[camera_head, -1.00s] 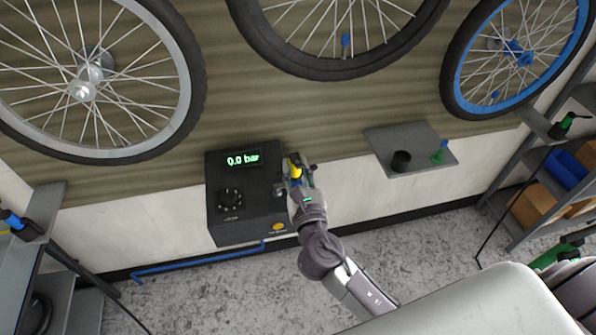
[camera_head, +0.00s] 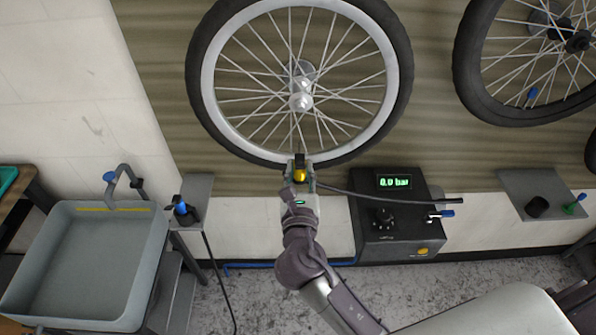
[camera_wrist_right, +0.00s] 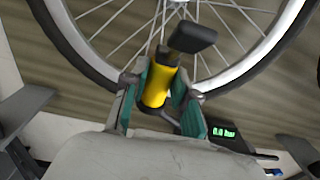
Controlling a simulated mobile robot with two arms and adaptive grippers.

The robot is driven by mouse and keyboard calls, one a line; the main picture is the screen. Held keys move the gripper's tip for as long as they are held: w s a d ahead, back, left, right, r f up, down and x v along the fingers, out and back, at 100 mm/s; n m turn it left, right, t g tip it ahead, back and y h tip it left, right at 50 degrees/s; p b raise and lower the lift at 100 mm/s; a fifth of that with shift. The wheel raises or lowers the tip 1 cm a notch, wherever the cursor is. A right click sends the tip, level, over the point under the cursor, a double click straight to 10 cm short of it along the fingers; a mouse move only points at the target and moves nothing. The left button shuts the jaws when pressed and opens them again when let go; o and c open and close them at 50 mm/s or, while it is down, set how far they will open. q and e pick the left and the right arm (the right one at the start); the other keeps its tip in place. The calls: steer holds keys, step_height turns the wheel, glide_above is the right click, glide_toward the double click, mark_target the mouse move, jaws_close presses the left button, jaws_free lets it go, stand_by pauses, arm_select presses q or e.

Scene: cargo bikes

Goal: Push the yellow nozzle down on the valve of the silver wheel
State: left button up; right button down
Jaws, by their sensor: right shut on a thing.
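The silver wheel (camera_head: 208,85) hangs on the wall, with a black tyre around its silver rim. Its lower rim also shows in the wrist view (camera_wrist_right: 72,42). The yellow nozzle (camera_head: 300,175) is at the bottom of this wheel, in front of the tyre. In the wrist view the yellow nozzle (camera_wrist_right: 157,86) has a black top piece that overlaps the rim and spokes. My right gripper (camera_head: 301,183) is shut on the nozzle, one finger on each side. I cannot make out the valve or tell whether the nozzle touches it. My left gripper is not in view.
A dark hose runs right from the nozzle over the black pump box (camera_head: 400,235), which reads 0.0 bar. A grey sink (camera_head: 95,265) and a small shelf (camera_head: 196,190) stand left. Another wheel (camera_head: 470,85) and a grey shelf (camera_head: 540,180) are at the right.

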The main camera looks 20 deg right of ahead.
steer(key=shift+w+d+r, duration=0.1)
steer(key=shift+w+d, duration=0.05)
steer(key=shift+w, duration=0.1)
steer(key=shift+d+b+x, duration=0.2)
steer(key=shift+b+x, duration=0.15)
steer(key=shift+x, duration=0.75)
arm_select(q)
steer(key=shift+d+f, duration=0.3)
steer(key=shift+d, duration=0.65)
arm_select(e)
steer(key=x, duration=1)
steer(key=shift+w+a+r, duration=0.1)
steer(key=shift+a, duration=0.05)
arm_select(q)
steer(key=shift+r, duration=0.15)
arm_select(e)
steer(key=shift+f, duration=0.5)
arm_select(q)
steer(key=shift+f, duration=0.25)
arm_select(e)
steer(key=shift+f, duration=0.35)
